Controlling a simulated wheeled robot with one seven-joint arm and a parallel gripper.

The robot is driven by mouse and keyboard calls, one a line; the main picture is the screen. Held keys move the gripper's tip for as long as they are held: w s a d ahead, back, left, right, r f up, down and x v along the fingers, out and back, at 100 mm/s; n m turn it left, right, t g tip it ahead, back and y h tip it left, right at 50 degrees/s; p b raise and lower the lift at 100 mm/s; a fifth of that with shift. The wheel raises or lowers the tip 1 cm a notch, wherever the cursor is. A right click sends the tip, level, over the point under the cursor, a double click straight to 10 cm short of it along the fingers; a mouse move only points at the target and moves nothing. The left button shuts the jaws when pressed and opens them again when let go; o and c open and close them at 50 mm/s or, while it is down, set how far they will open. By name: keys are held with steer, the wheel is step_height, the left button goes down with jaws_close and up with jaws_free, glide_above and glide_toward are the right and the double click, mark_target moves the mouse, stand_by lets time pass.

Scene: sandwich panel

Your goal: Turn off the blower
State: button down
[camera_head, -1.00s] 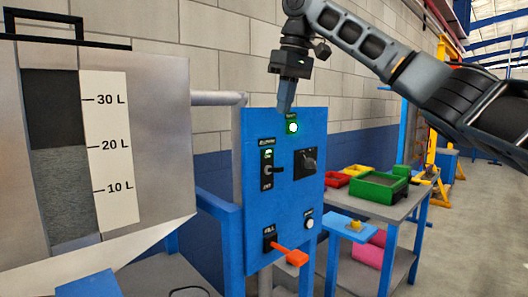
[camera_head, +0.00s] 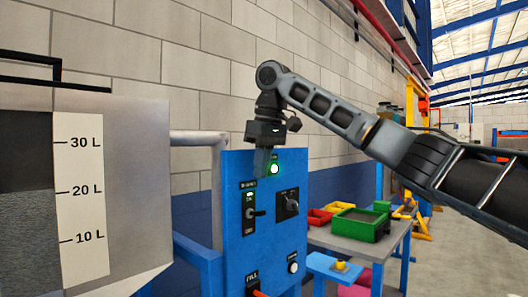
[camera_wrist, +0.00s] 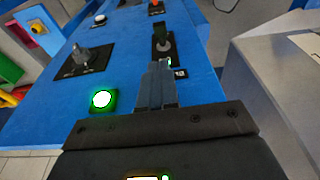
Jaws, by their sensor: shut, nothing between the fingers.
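The blower switch (camera_head: 252,213) is a dark lever on a black plate on the blue panel (camera_head: 232,265). Its ON mark is lit green above the lever and OFF is below. My gripper (camera_head: 262,172) is shut and empty, pointing down in front of the panel's upper part, above the switch. In the wrist view my gripper (camera_wrist: 158,66) appears close to the switch; I cannot tell if it touches.
A lit green lamp (camera_head: 275,169) sits right of my fingers. A rotary knob (camera_head: 291,204), a white button (camera_head: 293,267) and a FILL lever (camera_head: 258,293) are also on the panel. A tank (camera_head: 140,190) stands left. A table with a green bin (camera_head: 357,225) stands right.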

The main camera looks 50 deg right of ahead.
mark_target(262, 211)
step_height(262, 211, down, 7)
steer(key=shift+s+f+p, duration=0.1)
steer(key=shift+p, duration=0.2)
